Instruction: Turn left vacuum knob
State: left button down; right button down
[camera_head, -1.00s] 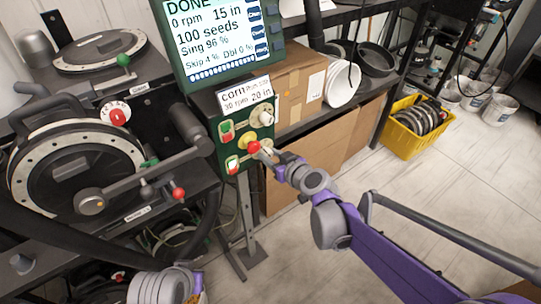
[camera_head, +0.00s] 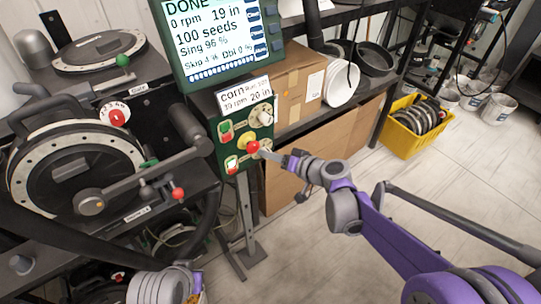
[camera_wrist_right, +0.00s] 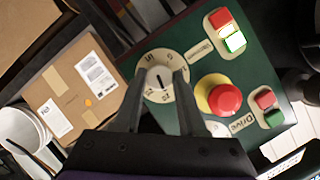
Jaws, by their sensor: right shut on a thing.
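A green control panel (camera_head: 231,150) carries two cream dial knobs. My right gripper (camera_wrist_right: 160,84) is shut on the lower knob, whose numbered dial (camera_wrist_right: 158,66) shows around the fingertips in the right wrist view. In the head view the right gripper (camera_head: 266,150) meets the panel just right of a red push button (camera_head: 253,147), which hides most of that knob. The other knob (camera_head: 262,115) sits above it, free. The screen (camera_head: 215,40) above the panel reads 0 rpm and 19 in. My left gripper is out of the picture.
The red button (camera_wrist_right: 225,98) on its yellow ring is close beside my right fingers. Two rocker switches (camera_head: 226,131) line the panel's left edge. Cardboard boxes (camera_head: 297,85) stand behind on the rack. A yellow crate (camera_head: 417,125) stands on the floor, with open floor before it.

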jog(key=shift+d+f+m+y, duration=0.1)
jog(key=shift+m+y, duration=0.5)
jog(key=shift+m, duration=0.2)
jog(key=shift+c, duration=2.4)
grip_release()
jog(key=v, duration=1)
jog(key=shift+d+r, duration=0.25)
jog(key=shift+d, duration=0.1)
